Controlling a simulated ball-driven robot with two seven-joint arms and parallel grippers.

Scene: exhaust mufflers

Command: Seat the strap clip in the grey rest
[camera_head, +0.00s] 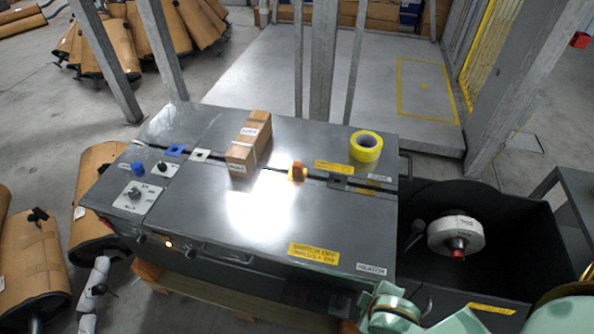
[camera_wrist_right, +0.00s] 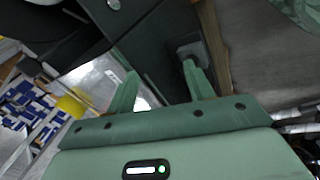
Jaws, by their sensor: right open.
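A small orange-brown block (camera_head: 298,169), which looks like the strap clip, stands on a yellow base on the grey bench top. To its right is a small dark grey square fitting (camera_head: 338,182), possibly the grey rest; it is too small to tell for sure. My right gripper (camera_wrist_right: 160,82) is open, with nothing seen between its two green fingers. Green parts of my right arm show at the bottom right of the head view, well in front of and apart from the block. My left gripper is not in view.
The bench (camera_head: 290,215) also carries a cardboard box (camera_head: 248,145), a yellow tape roll (camera_head: 366,146), a blue square (camera_head: 175,150), a white square (camera_head: 200,155) and control knobs (camera_head: 134,193). A dark bin (camera_head: 510,220) at right holds a white reel (camera_head: 455,232). The bench's front middle is clear.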

